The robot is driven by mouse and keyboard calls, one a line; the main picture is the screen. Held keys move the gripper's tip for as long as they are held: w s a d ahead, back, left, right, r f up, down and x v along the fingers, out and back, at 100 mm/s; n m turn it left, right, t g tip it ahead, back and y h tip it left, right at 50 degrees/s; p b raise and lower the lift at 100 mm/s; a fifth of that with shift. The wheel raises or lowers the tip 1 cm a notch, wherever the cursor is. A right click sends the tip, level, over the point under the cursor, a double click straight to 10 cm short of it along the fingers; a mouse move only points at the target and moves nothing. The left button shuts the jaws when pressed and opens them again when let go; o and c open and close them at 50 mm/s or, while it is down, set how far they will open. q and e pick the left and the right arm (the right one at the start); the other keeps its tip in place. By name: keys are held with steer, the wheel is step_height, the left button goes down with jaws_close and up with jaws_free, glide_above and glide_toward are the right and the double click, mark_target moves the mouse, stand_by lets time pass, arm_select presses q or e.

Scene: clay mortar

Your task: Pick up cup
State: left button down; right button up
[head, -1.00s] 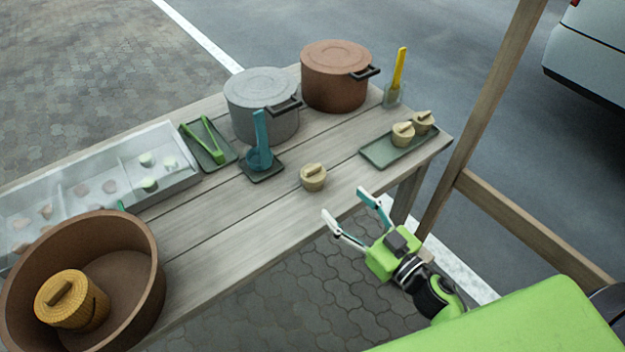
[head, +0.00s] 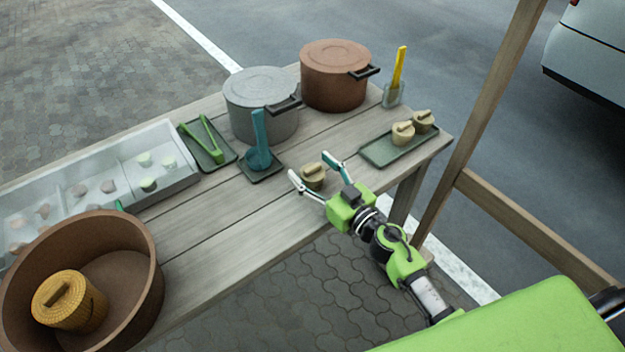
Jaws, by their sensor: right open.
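Two similar tan cups (head: 403,134) stand on a green-grey tray (head: 386,153) at the right end of the table. My left gripper is not in view.
A grey pot (head: 262,103) and a brown pot (head: 335,78) stand behind. A ladle (head: 259,150) stands left of the cup. A wooden post (head: 484,125) rises at right.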

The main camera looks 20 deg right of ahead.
steer(key=shift+a, duration=0.1)
steer(key=c, duration=1.2)
steer(key=shift+c, duration=0.4)
steer(key=shift+r, duration=0.1)
